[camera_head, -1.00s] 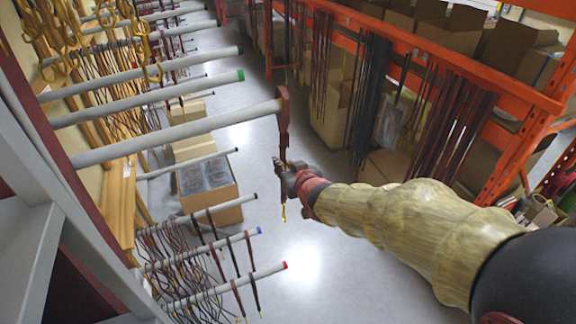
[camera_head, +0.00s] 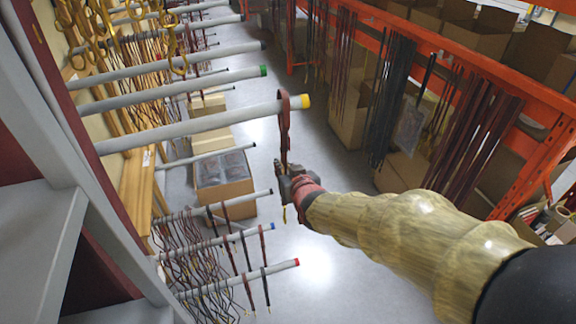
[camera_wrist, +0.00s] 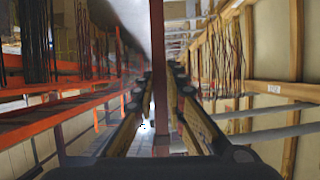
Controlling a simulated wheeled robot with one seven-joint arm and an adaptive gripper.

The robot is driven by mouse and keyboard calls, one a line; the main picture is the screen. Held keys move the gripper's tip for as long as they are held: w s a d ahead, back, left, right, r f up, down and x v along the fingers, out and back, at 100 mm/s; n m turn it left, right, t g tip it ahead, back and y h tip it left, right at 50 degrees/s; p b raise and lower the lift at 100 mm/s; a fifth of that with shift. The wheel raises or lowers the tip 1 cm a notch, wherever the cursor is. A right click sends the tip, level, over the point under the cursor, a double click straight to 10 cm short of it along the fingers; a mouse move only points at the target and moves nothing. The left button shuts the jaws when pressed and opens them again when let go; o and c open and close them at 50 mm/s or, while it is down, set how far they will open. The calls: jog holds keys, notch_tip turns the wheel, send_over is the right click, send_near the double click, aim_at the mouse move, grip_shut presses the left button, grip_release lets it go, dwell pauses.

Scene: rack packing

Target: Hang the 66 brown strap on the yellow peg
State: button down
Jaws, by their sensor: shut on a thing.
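The brown strap (camera_head: 284,125) is a reddish-brown loop whose top crosses the peg just behind its yellow tip. The yellow peg (camera_head: 200,125) is a long grey rod with a yellow end (camera_head: 305,101), which shows to the right of the strap. The loop seems to be around the peg, but its far side is hidden. My gripper (camera_head: 284,175) is below the peg tip, shut on the strap's lower part, with a short end hanging under it. In the wrist view the strap (camera_wrist: 159,70) runs between the two fingers (camera_wrist: 158,95).
A green-tipped peg (camera_head: 170,90) lies just above the yellow one, and a black-tipped rod (camera_head: 210,156) just below. Lower pegs with red (camera_head: 240,281) and blue ends hold straps. An orange rack (camera_head: 470,65) with hanging straps stands right. Clear floor (camera_head: 320,235) lies between.

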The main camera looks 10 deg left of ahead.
jog(key=shift+s+a+f+b, duration=0.1)
jog(key=shift+a+f+b, duration=0.05)
jog(key=shift+f+b, duration=0.35)
jog(key=shift+s+a+f+b, duration=0.1)
jog(key=shift+a+f+b, duration=0.05)
jog(key=shift+f+b, duration=0.25)
jog(key=c, duration=1.7)
grip_release()
jog(key=shift+c, duration=0.2)
jog(key=shift+f, duration=0.1)
